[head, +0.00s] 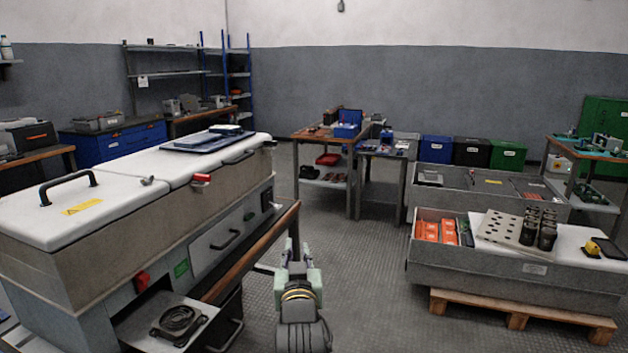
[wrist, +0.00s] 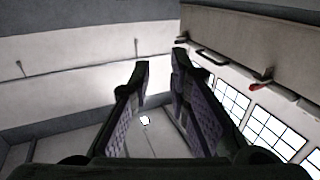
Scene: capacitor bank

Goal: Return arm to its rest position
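My arm (head: 298,295) rises at the bottom middle of the head view, over the patterned metal floor. My gripper is at its far end, small and partly hidden by the arm in that view. In the wrist view my gripper (wrist: 160,60) has its two dark fingers apart, with nothing between them. The gripper is just right of the wooden edge of the large white-lidded bench (head: 130,190) and seems apart from it. The bench's red latch also shows in the wrist view (wrist: 262,84).
A grey crate (head: 520,272) with orange boxes and a perforated plate stands on a wooden pallet (head: 520,316) at right. Tables (head: 330,135) stand behind. The floor (head: 365,265) between is clear.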

